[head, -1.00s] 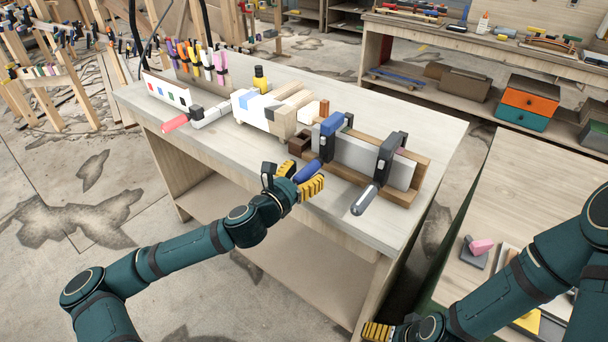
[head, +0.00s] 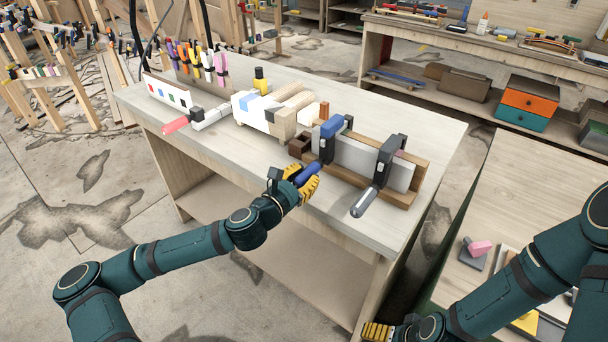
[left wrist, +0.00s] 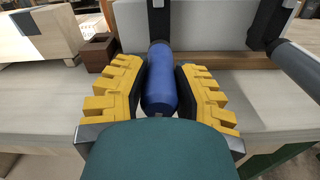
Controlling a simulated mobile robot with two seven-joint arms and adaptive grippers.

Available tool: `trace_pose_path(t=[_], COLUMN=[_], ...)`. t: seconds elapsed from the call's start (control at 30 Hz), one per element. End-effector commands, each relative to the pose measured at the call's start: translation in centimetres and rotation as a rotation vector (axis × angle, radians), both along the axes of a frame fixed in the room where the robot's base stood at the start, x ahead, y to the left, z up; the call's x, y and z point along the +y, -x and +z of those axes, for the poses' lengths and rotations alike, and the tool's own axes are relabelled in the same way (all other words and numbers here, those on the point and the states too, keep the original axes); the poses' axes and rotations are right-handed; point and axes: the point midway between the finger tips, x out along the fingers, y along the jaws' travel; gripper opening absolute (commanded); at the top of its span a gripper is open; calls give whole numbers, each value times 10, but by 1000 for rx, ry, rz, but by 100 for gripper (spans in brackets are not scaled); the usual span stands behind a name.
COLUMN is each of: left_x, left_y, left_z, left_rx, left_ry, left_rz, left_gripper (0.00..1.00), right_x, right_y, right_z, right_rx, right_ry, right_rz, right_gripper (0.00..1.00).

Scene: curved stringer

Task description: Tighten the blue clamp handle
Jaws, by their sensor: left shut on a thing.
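The blue clamp (head: 331,137) grips the wood-and-grey workpiece on the bench, and its blue handle (head: 307,173) points toward me. In the left wrist view the blue handle (left wrist: 161,80) lies between the yellow finger pads of my left gripper (left wrist: 160,98). My left gripper (head: 301,182) is shut on the handle in the head view, and its fingers hide part of it. A second clamp with a grey handle (head: 364,202) sits to the right on the same workpiece. My right gripper (head: 376,332) shows only in part at the bottom edge, away from the bench; its opening cannot be told.
The bench top (head: 440,135) is clear behind the workpiece. A small dark brown block (head: 299,146) sits left of the blue clamp. A red-handled clamp (head: 176,124) and coloured clamps on a rack (head: 208,62) stand farther left. A low table (head: 475,210) is at right.

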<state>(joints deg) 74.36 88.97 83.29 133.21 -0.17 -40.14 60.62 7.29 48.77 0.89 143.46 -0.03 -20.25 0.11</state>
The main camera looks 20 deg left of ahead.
Motion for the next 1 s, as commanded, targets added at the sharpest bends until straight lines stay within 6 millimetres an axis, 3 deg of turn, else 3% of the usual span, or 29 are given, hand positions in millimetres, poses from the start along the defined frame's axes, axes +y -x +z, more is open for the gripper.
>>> trace_pose_path(t=[0.4,1.0], left_x=[-1,-2], left_y=[0,0], left_z=[2,0], left_rx=[-137,-332], left_ry=[-370,-906], left_rz=[5,17], left_gripper=[0,0], right_x=[0,0], right_y=[2,3], right_z=[12,16], right_rx=[6,8], right_ry=[-1,-1], right_rz=[1,2], right_gripper=[100,100])
